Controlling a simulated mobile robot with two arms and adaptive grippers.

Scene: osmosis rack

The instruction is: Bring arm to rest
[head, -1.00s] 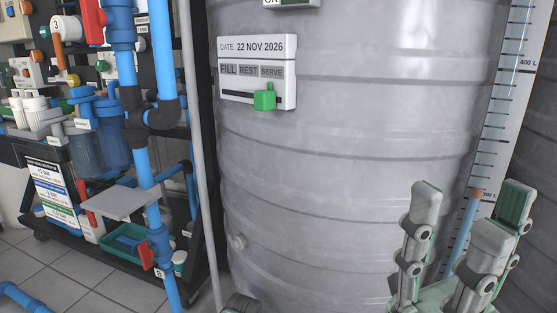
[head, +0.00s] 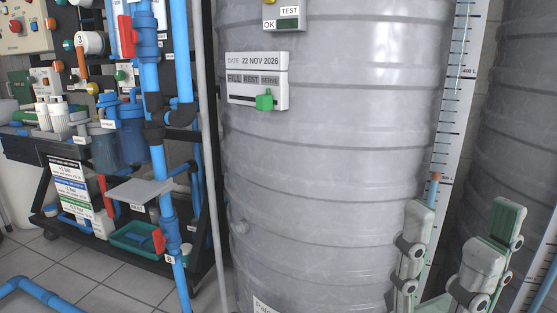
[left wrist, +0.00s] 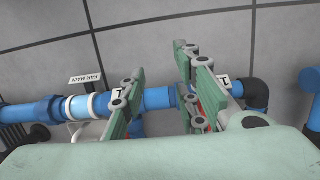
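My right gripper (head: 453,245) is at the lower right of the head view, in front of the grey tank. Its grey-green fingers stand up and apart, with nothing between them. My left gripper (left wrist: 160,98) shows only in the left wrist view. Its fingers are apart, with a blue pipe (left wrist: 158,98) behind the gap. A bit of red shows by the right finger there, mostly hidden. I cannot tell whether the fingers touch the pipe.
A large grey tank (head: 330,170) fills the middle, with a FILL/REST/SERVE panel (head: 257,81) whose green pointer is near SERVE. A level scale (head: 455,100) stands right of it. Blue pipes and a filter rack (head: 60,150) stand left. A FAR MAIN tag (left wrist: 86,78) marks the wrist-view pipe.

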